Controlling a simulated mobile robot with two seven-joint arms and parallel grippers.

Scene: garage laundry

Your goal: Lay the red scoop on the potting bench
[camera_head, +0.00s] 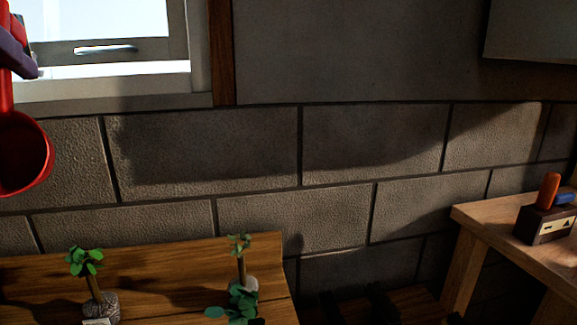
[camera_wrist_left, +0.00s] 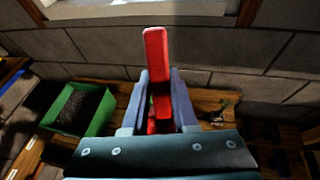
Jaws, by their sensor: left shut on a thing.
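The red scoop (camera_head: 22,155) hangs in the air at the left edge of the head view, its round cup low and its handle up. My left gripper (camera_head: 18,55) is partly cut off there; its bluish fingers are at the handle. In the left wrist view my left gripper (camera_wrist_left: 158,95) is shut on the red scoop handle (camera_wrist_left: 156,55), which sticks up between the two fingers. The wooden bench with plants (camera_head: 165,262), which looks like the potting bench, lies below the scoop, with a clear gap between. My right gripper is not in view.
Two small plants (camera_head: 92,290) (camera_head: 242,285) stand on the bench. A green box of dark soil (camera_wrist_left: 97,118) sits left of my gripper in the wrist view. A second wooden table (camera_head: 480,212) at right bears a dark block with an orange handle (camera_head: 548,190). A block wall stands behind.

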